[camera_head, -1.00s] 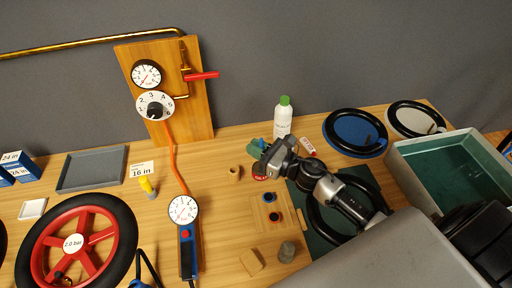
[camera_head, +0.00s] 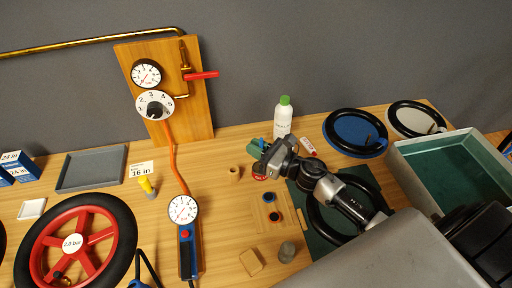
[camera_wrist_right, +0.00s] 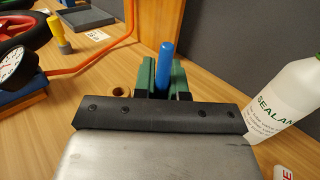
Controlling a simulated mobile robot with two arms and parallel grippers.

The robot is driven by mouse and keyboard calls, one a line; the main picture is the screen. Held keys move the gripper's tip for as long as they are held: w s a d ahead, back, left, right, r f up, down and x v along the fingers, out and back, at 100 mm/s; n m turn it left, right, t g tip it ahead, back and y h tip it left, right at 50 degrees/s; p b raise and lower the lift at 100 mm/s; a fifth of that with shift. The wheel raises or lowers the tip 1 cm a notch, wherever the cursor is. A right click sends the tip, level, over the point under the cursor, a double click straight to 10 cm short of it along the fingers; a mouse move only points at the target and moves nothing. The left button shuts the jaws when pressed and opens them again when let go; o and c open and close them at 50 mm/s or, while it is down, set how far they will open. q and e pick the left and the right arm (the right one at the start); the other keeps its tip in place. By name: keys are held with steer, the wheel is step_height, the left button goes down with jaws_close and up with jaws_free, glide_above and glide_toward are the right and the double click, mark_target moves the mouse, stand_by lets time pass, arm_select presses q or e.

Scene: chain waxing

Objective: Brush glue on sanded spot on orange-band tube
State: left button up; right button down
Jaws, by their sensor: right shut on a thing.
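My right gripper (camera_head: 262,166) reaches in from the right over the table, beside the dark green mat. The handle's lower end is hidden, so I cannot see brush bristles. A black tube ring (camera_head: 313,218) lies on the dark green mat (camera_head: 300,200), partly hidden by my right arm. No orange band or sanded spot can be made out. My left gripper is not in view.
A white bottle with a green cap (camera_head: 283,118) stands close behind my right gripper. Black rings lie on a blue disc (camera_head: 354,130) and a pale disc (camera_head: 414,118). A teal-lined bin (camera_head: 440,165) stands right.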

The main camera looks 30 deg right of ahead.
steer(key=shift+f, duration=0.15)
stand_by(0.3)
step_height(320, 180, up, 7)
steer(key=p, duration=0.5)
steer(key=shift+p, duration=0.35)
stand_by(0.4)
